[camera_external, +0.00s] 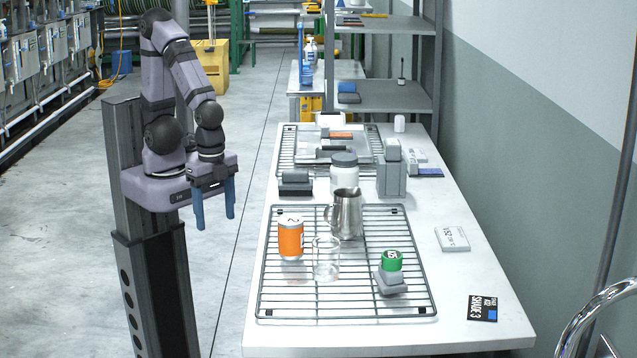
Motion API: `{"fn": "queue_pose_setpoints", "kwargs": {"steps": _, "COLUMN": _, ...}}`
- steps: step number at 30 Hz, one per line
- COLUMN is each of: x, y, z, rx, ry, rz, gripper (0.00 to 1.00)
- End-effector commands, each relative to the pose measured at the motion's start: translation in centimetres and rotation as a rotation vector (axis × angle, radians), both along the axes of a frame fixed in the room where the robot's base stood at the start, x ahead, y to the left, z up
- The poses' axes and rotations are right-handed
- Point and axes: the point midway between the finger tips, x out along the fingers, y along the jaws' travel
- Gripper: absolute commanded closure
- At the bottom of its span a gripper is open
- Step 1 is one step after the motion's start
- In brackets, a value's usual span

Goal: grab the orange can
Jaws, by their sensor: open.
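The orange can (290,241) stands upright on the near wire rack, toward its left side. It has an orange body with a white band and a dark mark near the top. My gripper (214,210) hangs to the left of the table, pointing down, with its two blue fingers apart and nothing between them. It is left of the can and clear of it.
A clear glass beaker (326,260) stands close to the can's right. A metal pitcher (347,215) is behind it. A green-topped item (392,262) sits on a grey block at the right of the near wire rack (345,313). The table's left edge lies between my gripper and the can.

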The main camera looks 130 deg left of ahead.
Motion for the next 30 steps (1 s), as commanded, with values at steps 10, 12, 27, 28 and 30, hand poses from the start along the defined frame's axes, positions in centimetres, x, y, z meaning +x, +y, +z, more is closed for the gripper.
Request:
{"fn": "queue_pose_setpoints", "kwargs": {"steps": 10, "x": 0.2, "y": 0.0, "z": 0.1, "rx": -0.001, "ry": -0.007, "rz": 0.003, "gripper": 0.32}}
{"fn": "queue_pose_setpoints", "kwargs": {"steps": 12, "x": 0.7, "y": 0.0, "z": 0.3, "rx": -0.003, "ry": -0.026, "rz": 0.013, "gripper": 0.32}}
{"fn": "queue_pose_setpoints", "kwargs": {"steps": 27, "x": 15.4, "y": 2.6, "z": 6.8, "rx": -0.044, "ry": -0.602, "rz": 0.291, "gripper": 0.32}}
{"fn": "queue_pose_setpoints", "kwargs": {"steps": 28, "x": 16.2, "y": 3.0, "z": 7.2, "rx": -0.043, "ry": -0.639, "rz": 0.308, "gripper": 0.32}}
{"fn": "queue_pose_setpoints", "kwargs": {"steps": 30, "x": 17.9, "y": 3.7, "z": 7.9, "rx": -0.041, "ry": -0.721, "rz": 0.344, "gripper": 0.32}}
